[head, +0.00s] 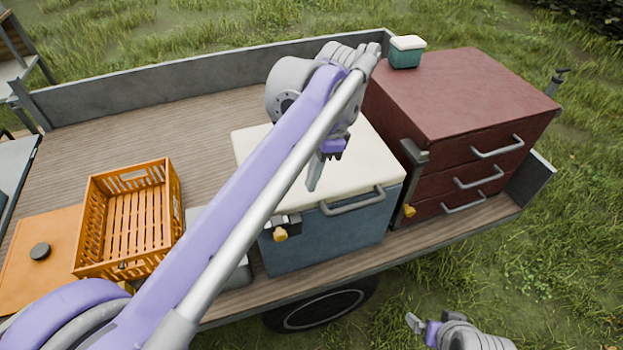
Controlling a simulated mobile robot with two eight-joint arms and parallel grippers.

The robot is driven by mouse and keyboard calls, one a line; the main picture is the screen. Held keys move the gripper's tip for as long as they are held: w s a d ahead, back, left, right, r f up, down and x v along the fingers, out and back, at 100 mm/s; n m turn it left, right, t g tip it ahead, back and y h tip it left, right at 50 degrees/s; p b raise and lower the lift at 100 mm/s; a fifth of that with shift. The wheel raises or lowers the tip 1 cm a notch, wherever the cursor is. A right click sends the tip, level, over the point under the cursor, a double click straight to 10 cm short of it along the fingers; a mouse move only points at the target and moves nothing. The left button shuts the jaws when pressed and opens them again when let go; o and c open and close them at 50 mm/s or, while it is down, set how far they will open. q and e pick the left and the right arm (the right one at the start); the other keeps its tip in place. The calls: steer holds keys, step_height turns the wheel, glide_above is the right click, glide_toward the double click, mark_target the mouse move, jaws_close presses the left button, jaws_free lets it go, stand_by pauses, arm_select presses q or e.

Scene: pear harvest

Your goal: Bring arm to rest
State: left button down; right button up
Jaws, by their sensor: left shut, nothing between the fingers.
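My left arm (250,185) reaches in from the lower left across the truck bed, with its elbow high over the back edge of the blue cooler. My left gripper (314,173) hangs below it, pointing down over the cooler's white lid. Its fingers are shut with nothing between them. I cannot tell how far above the lid the tips are. My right gripper (418,326) shows at the bottom edge, over the grass beside the truck. It is small and partly cut off, so its jaw state is unclear.
The blue cooler (340,230) has its lid down. A dark red drawer chest (450,90) stands at its right, with a small green box (406,52) on top. An empty orange crate (128,262) stands at the left. Bare wooden bed (150,125) lies behind the crate.

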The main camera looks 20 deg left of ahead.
arm_select(q)
steer(key=s+a+f+n+t, duration=0.1)
steer(key=s+f+n, duration=0.1)
steer(key=f, duration=0.1)
steer(key=s+a+f+n+t+h, duration=0.1)
steer(key=s+f+n, duration=0.1)
steer(key=s+f, duration=0.1)
steer(key=s+a+f+n+t, duration=0.1)
steer(key=s+a+f+n, duration=0.1)
steer(key=s+f, duration=0.1)
steer(key=shift+s+a+f+t+h, duration=0.1)
steer(key=shift+s+f+t+h, duration=0.2)
steer(key=shift+f+t, duration=0.15)
steer(key=s+a+f+n+t, duration=0.1)
steer(key=s+f+n+t, duration=0.2)
steer(key=s+f+n, duration=0.2)
step_height(320, 180, down, 4)
steer(key=shift+s+a+r, duration=0.1)
steer(key=shift+s+a, duration=0.3)
steer(key=shift+s, duration=0.35)
